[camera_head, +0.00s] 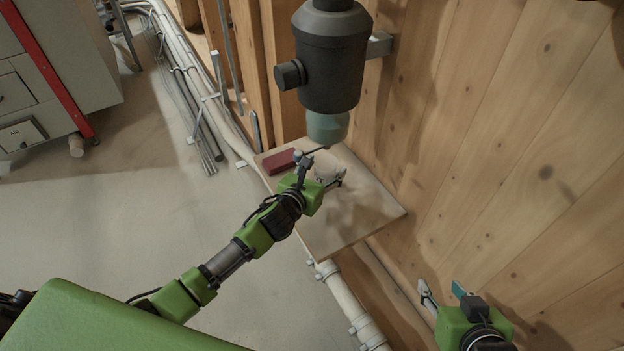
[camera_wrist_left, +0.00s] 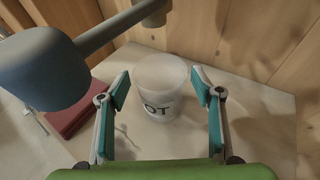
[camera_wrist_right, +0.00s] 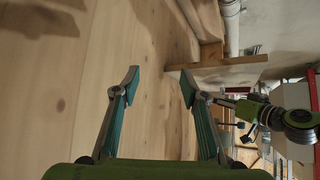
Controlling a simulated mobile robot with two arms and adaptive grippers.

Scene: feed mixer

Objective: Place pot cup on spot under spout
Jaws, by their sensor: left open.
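The pot cup (camera_wrist_left: 160,82) is a whitish cup with dark lettering. It stands upright on the wooden shelf (camera_head: 345,228), under the dark mixer's greenish spout (camera_head: 327,127). In the head view the cup (camera_head: 326,166) is partly hidden by my left gripper (camera_head: 322,166). My left gripper is open, with one finger on each side of the cup and gaps visible in the left wrist view (camera_wrist_left: 160,92). My right gripper (camera_head: 443,292) is open and empty near the wooden wall, away from the shelf.
A dark red block (camera_head: 281,162) lies on the shelf left of the cup. The dark mixer body (camera_head: 331,62) hangs above. A plank wall (camera_head: 500,150) bounds the right side. A pipe (camera_head: 345,300) runs below the shelf. The shelf's front part is bare.

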